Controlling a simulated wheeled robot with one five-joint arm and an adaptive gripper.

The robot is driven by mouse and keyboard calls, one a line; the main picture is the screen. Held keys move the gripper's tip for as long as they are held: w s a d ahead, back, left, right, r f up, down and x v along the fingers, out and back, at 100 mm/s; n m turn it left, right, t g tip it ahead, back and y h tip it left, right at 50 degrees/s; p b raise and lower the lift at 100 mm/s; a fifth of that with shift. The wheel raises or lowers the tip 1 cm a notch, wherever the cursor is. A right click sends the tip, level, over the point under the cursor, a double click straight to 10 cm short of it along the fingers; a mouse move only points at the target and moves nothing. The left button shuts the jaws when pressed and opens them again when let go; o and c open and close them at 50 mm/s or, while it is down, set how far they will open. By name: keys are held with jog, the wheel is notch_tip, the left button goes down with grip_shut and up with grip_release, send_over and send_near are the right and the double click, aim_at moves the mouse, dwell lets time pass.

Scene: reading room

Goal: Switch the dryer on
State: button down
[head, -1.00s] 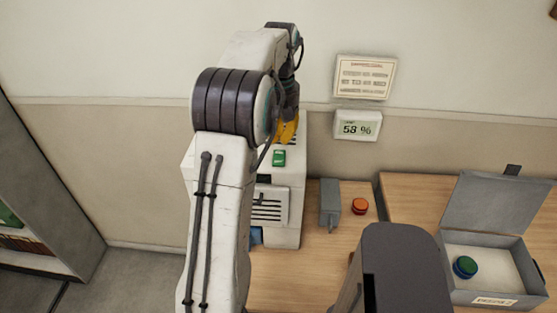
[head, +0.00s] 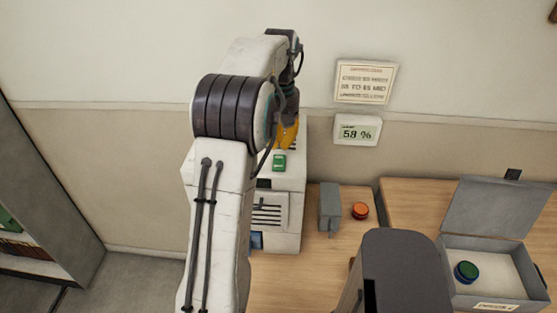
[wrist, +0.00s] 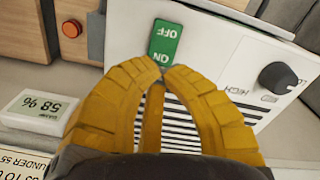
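The dryer (head: 290,211) is a white box against the wall, partly hidden behind my arm. Its green rocker switch (head: 279,163) is on the top. In the wrist view the switch (wrist: 165,40) shows ON at the end nearer my fingers and OFF at the far end. My gripper (head: 286,146) has yellow fingers over the dryer top, just beyond the switch. In the wrist view the gripper (wrist: 161,69) has its tips together, empty, at the ON end. I cannot tell whether they touch it.
A dial (wrist: 279,77) marked HIGH and LOW sits beside a vent on the dryer. A grey box (head: 329,207) and a red-orange button (head: 360,210) stand right of it. A wall display (head: 357,130) reads 58 %. An open grey case (head: 455,277) holds a green-topped blue knob (head: 466,271).

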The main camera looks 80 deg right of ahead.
aim_at(280, 157)
jog(key=shift+f+b, duration=1.35)
jog(key=shift+f, duration=0.55)
dwell(1.6)
jog(key=shift+r+p, duration=3.55)
jog(key=shift+p, duration=0.1)
